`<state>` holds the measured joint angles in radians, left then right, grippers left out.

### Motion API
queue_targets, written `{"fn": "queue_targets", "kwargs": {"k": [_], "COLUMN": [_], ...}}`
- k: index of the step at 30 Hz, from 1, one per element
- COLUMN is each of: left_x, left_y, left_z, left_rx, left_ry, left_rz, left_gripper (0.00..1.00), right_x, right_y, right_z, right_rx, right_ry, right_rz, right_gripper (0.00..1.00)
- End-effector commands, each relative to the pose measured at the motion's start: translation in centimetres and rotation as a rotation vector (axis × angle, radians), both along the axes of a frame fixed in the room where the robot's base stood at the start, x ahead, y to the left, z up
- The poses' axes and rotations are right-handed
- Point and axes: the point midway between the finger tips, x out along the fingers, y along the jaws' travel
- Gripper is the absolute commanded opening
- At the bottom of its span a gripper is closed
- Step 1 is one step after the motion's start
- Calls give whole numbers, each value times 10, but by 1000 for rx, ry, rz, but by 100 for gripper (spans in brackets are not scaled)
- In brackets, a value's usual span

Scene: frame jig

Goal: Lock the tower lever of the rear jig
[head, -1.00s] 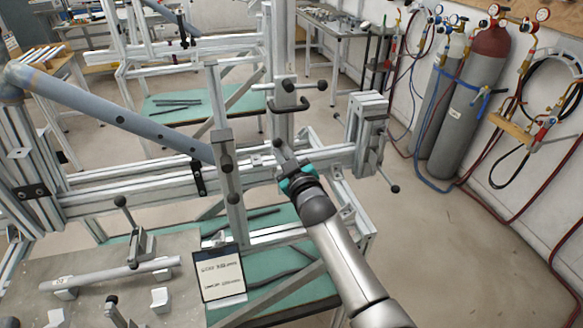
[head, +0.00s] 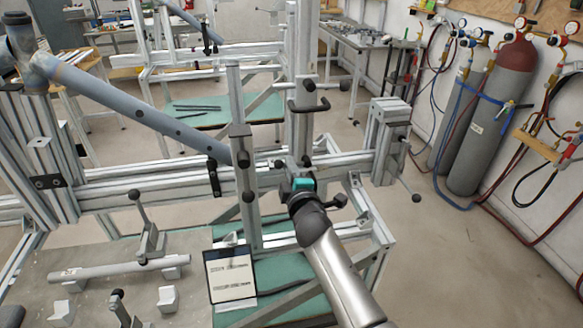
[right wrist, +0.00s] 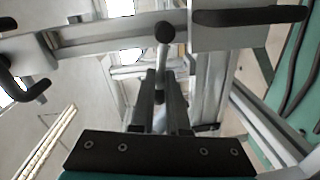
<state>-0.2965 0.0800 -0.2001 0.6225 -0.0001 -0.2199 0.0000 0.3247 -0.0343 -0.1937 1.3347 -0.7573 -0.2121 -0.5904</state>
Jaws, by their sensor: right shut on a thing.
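My right gripper (head: 301,180) is at the near jig's horizontal beam, beside the foot of its upright tower (head: 303,60). In the right wrist view its two dark fingers (right wrist: 160,105) are closed around the shaft of a lever (right wrist: 163,58) with a black ball knob (right wrist: 165,32). The knob sticks out beyond the fingertips. In the head view the gripper and arm hide much of this lever. A clamp with black handles (head: 312,104) sits higher on the tower. My left gripper is not in view.
A blue-grey tube (head: 140,108) slants across the jig at left. A bench with toggle clamps (head: 148,240) and a framed card (head: 230,274) are in front. Gas cylinders (head: 490,120) with hoses stand by the right wall.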

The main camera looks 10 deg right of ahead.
Motion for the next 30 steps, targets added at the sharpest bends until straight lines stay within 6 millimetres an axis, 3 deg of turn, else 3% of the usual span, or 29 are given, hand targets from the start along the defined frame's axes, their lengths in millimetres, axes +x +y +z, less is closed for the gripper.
{"fn": "queue_targets", "kwargs": {"k": [12,29,30], "left_x": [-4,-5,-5], "left_y": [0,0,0], "left_z": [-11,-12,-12], "left_rx": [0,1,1], "left_ry": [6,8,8], "left_rz": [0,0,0], "left_gripper": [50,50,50], "right_x": [0,0,0], "right_y": [1,1,1], "right_z": [-11,-13,-13], "right_rx": [-194,-223,-223], "right_ry": [-5,-4,-4], "right_rz": [-1,0,0], "right_gripper": [0,0,17]}}
